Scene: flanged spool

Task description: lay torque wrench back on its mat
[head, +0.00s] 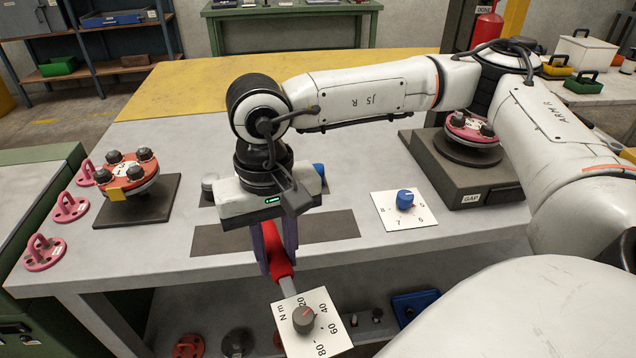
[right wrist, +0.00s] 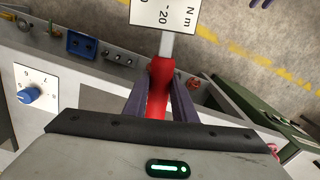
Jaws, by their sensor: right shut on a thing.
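The torque wrench has a red handle (head: 279,262), a silver shaft and a white dial plate (head: 325,328) marked N m with a dark knob. My right gripper (head: 276,258) is shut on the red handle, with one purple finger on each side. The handle also shows between the fingers in the right wrist view (right wrist: 160,85). The wrench hangs out past the table's front edge, its plate toward the head camera. A flat dark mat (head: 330,227) lies bare near that edge, partly hidden behind my right gripper. Purple tips at the right wrist view's top edge may be my left gripper (right wrist: 262,3).
A flanged spool (head: 128,172) stands on a dark plate at left, beside several red ringed pieces (head: 70,207). A white card with a blue knob (head: 405,199) lies right of the mat. A dark GAP block (head: 465,180) carries another flanged piece. A lower shelf holds small parts.

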